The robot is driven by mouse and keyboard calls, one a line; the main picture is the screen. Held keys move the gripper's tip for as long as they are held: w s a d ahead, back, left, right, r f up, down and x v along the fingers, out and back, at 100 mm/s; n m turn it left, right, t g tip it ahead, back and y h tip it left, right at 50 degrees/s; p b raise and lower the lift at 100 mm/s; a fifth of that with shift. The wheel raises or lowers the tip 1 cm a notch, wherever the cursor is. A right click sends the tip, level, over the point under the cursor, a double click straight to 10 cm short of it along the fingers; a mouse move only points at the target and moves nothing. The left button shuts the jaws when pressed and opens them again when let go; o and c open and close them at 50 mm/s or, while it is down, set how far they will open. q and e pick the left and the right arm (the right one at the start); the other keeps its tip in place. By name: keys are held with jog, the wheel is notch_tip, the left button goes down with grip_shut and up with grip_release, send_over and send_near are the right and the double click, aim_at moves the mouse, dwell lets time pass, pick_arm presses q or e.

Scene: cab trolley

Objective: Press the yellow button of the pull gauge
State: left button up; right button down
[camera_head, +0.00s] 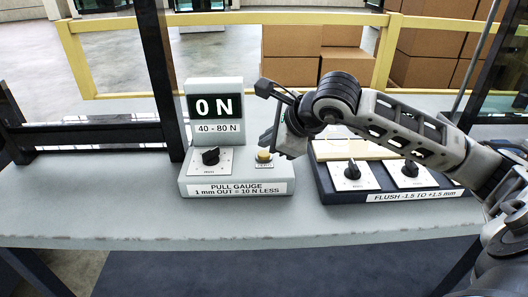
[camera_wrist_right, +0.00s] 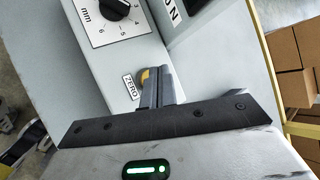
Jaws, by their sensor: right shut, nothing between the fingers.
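The pull gauge (camera_head: 237,187) is a grey box on the bench with a black display (camera_head: 215,107) reading "0 N" above it. Its yellow button (camera_head: 264,155) sits on the top face, right of a black dial (camera_head: 210,156). My right gripper (camera_head: 270,144) is shut and empty, fingertips pointing down right at the button. My left gripper is out of view.
A dark flush gauge box (camera_head: 380,185) with two black knobs stands to the right, below my right arm. A dark upright post (camera_head: 160,80) rises at the left of the display. The bench (camera_head: 100,205) is clear at left and front. Cartons (camera_head: 430,50) stand behind a yellow rail.

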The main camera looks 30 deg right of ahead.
aim_at(268, 155)
jog(key=shift+r+p, duration=1.45)
jog(key=shift+r, duration=1.1)
jog(key=shift+f, duration=0.1)
